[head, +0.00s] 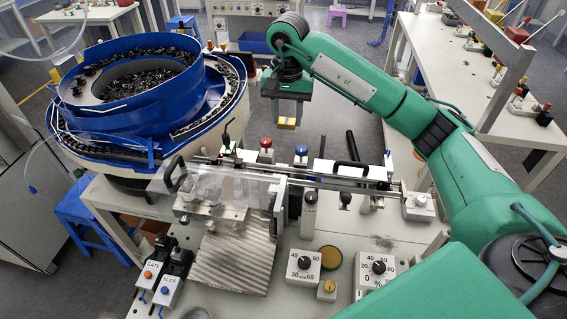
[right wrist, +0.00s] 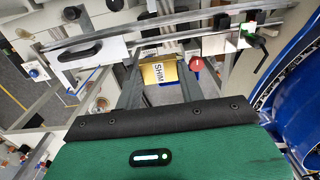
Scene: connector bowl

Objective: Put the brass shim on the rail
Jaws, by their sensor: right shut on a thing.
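The brass shim (head: 285,123) is a small yellow block hanging below my right gripper (head: 286,112) in the head view. In the right wrist view, the shim (right wrist: 158,75) shows its "SHIM" label between the two dark fingers of the gripper (right wrist: 160,88), which is shut on it. The metal rail (head: 330,182) runs across the middle of the bench in the head view. The shim is held in the air, above and beyond the rail in the picture, apart from it. The rail (right wrist: 120,38) also crosses the top of the right wrist view. My left gripper is not in view.
A blue bowl feeder (head: 135,110) full of dark parts stands at the left. A red knob (head: 265,143) and a blue knob (head: 300,150) stand behind the rail. A clear cover (head: 225,188) stands over its left part. Dials (head: 303,265) sit in front.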

